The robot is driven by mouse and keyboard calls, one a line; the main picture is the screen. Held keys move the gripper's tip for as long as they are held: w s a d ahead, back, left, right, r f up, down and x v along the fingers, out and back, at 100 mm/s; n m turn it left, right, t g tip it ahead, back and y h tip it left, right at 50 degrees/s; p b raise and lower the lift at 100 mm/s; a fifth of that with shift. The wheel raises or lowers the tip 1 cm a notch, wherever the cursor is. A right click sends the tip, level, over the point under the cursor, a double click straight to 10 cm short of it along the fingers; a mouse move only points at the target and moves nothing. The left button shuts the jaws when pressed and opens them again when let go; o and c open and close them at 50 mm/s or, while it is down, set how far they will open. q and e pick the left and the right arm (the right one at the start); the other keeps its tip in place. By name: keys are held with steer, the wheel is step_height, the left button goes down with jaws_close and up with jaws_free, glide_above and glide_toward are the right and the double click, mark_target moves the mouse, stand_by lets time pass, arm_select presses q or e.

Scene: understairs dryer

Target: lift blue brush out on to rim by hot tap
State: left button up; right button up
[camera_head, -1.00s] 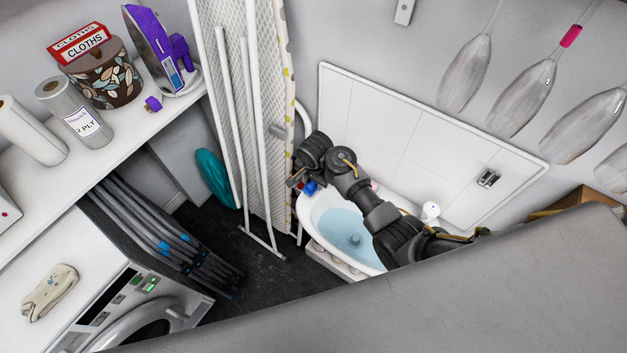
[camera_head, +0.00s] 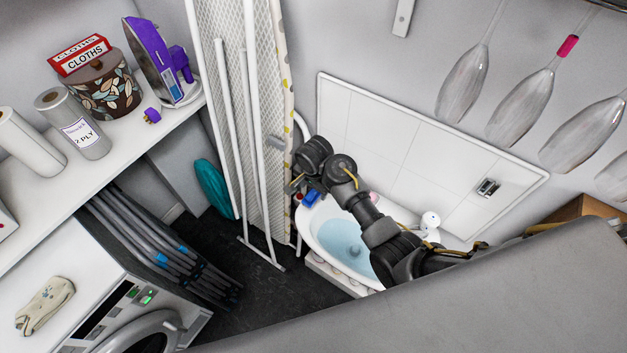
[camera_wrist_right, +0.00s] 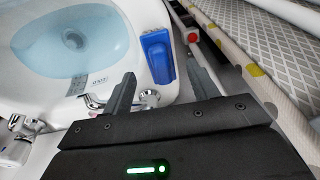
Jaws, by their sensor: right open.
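The blue brush (camera_head: 312,199) is at the far left end of the white basin (camera_head: 315,232), which holds pale blue water. In the right wrist view the brush (camera_wrist_right: 158,57) lies on the white rim, beyond the gripper and clear of the water. My right gripper (camera_wrist_right: 165,88) is open, its two fingers apart with nothing between them and the brush ahead of the gap. A chrome tap (camera_wrist_right: 148,98) shows between the fingers; another chrome tap (camera_wrist_right: 16,143) is at the left. Hot or cold marks are not readable. My left gripper is not in view.
The ironing board (camera_head: 283,100) stands close against the brush end of the basin. A round red-centred part (camera_wrist_right: 192,37) is just right of the brush. A tiled splashback (camera_head: 420,140) rises behind the basin. The dark floor (camera_head: 265,300) in front is partly free.

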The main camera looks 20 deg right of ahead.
step_height(320, 180, up, 8)
steer(key=b, duration=0.1)
steer(key=shift+s+f, duration=0.2)
steer(key=shift+s, duration=0.25)
steer(key=shift+a, duration=0.1)
